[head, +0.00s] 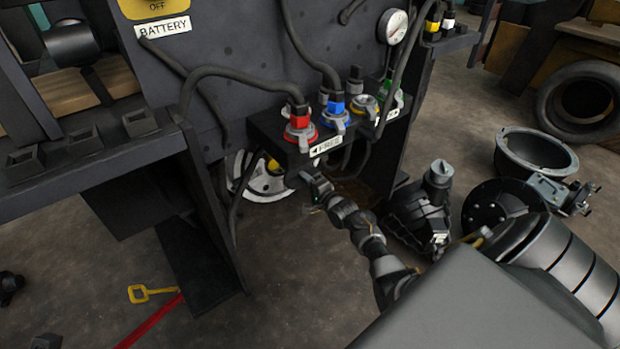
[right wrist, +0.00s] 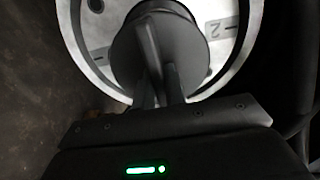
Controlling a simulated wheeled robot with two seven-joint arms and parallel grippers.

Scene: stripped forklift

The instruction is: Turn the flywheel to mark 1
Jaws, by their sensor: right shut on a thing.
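The flywheel (head: 262,186) is a pale metal disc low under the dark panel, partly hidden by the frame and hoses. In the right wrist view the flywheel (right wrist: 232,45) shows as a light ring with a dark round hub (right wrist: 187,40) at its middle. My right gripper (head: 308,180) reaches in beneath the row of connectors. In the right wrist view my right gripper (right wrist: 160,88) is shut on the raised fin of the hub. No mark 1 is legible. My left gripper is not in view.
Red (head: 299,129), blue (head: 336,112) and other connectors with hoses stand on a ledge above, labelled "FREE". A dark upright plate (head: 197,210) stands to the left. Dark machine parts (head: 421,208) lie on the floor to the right. A yellow-handled tool (head: 150,292) lies at lower left.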

